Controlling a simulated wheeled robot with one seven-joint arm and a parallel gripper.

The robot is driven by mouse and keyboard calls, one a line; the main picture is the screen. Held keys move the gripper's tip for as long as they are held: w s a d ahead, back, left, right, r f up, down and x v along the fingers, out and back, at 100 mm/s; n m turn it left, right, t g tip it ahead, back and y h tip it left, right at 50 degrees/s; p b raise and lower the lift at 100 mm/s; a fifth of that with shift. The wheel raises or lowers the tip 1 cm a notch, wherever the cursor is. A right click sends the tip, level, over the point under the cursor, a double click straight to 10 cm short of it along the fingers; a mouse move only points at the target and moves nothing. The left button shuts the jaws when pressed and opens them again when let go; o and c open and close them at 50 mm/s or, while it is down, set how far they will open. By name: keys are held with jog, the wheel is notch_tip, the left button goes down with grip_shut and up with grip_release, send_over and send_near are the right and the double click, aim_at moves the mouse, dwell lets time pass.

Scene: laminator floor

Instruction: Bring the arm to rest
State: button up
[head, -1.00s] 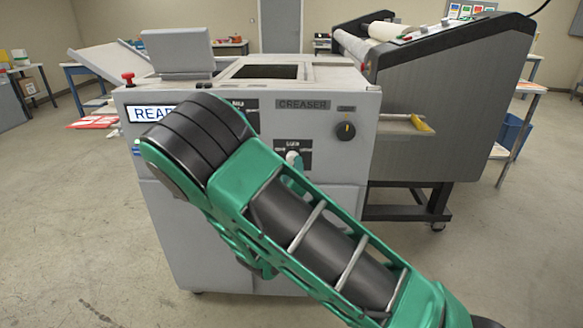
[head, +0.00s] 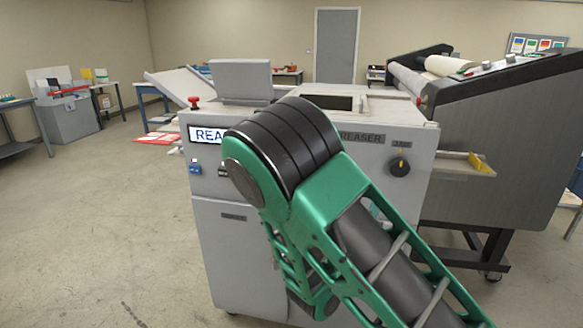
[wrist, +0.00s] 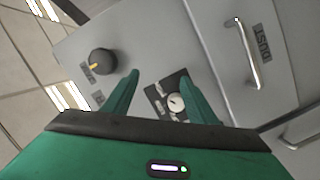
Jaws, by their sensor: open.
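My green arm (head: 345,215) reaches up across the front of the grey creaser in the head view. My gripper is hidden behind the arm there. In the wrist view my gripper (wrist: 157,95) shows two green fingers, apart, with nothing between them. Beyond the fingers is the creaser's grey front panel (wrist: 150,50), with a black knob (wrist: 103,62) at the left and a white switch on a black plate (wrist: 175,101) near the right finger. I cannot tell whether that finger touches the plate.
The creaser (head: 235,240) stands close ahead, its lit display (head: 205,134) partly covered by my arm. A large laminator (head: 500,150) stands to its right. A grey cabinet (head: 72,122) and tables are at the far left. The floor at left (head: 100,230) is clear.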

jog(key=s+d+f+m+g, duration=0.3)
jog(key=s+d+m+g, duration=0.8)
jog(key=s+d, duration=0.8)
jog(key=s+a+r+g+y, duration=0.1)
jog(key=s+a+r+y, duration=0.1)
jog(key=s, duration=0.4)
jog(key=s+a+r+g+y, duration=0.1)
jog(key=s+a+r+y, duration=0.1)
jog(key=s+y, duration=0.2)
jog(key=s+a+r+g+y, duration=0.1)
jog(key=s+r+y, duration=0.1)
jog(key=s, duration=0.8)
jog(key=shift+a+r+g+y, duration=0.35)
jog(key=shift+a+g+y, duration=0.05)
jog(key=shift+w+f, duration=0.25)
jog(key=shift+w, duration=0.35)
